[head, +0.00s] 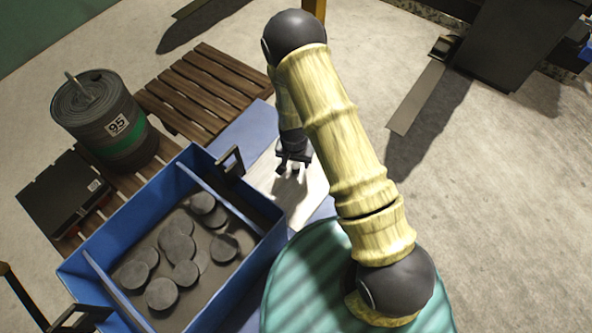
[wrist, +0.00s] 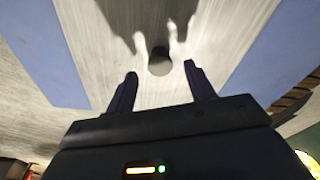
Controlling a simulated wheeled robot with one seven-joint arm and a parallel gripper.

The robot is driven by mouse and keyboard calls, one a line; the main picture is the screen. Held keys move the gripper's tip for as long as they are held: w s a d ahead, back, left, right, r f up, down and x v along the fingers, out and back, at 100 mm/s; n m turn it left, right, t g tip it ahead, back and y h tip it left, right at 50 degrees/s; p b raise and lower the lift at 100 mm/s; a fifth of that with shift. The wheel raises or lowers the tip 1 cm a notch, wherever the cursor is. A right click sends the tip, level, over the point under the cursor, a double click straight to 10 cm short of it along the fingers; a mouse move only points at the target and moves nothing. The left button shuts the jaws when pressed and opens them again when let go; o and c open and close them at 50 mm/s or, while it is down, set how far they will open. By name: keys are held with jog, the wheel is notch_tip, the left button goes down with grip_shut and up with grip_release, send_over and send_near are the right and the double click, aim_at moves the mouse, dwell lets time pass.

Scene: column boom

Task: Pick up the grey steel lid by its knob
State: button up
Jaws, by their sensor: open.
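The grey steel lid (head: 301,203) looks like a pale, brushed metal panel lying on a blue surface, partly covered by my arm in the head view. It fills the middle of the wrist view (wrist: 95,45). Its knob (wrist: 160,64) is a small dark round shape there, just past my fingertips and roughly centred between them. My gripper (head: 293,168) is over the lid, fingers pointing down. In the wrist view my gripper (wrist: 160,72) is open with nothing between its fingers. I cannot tell how high it is above the knob.
A blue crate (head: 262,262) with several grey discs stands close to the left of the lid. A drum (head: 88,100) marked 95 and a black case (head: 60,195) stand on pallet slats (head: 203,92). Concrete floor (head: 500,200) on the right is mostly clear.

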aim_at(296, 165)
jog(key=f, duration=0.4)
jog(key=shift+w+b, duration=0.2)
jog(key=shift+b, duration=0.1)
jog(key=shift+r, duration=0.1)
jog(key=shift+c, duration=0.4)
grip_shut()
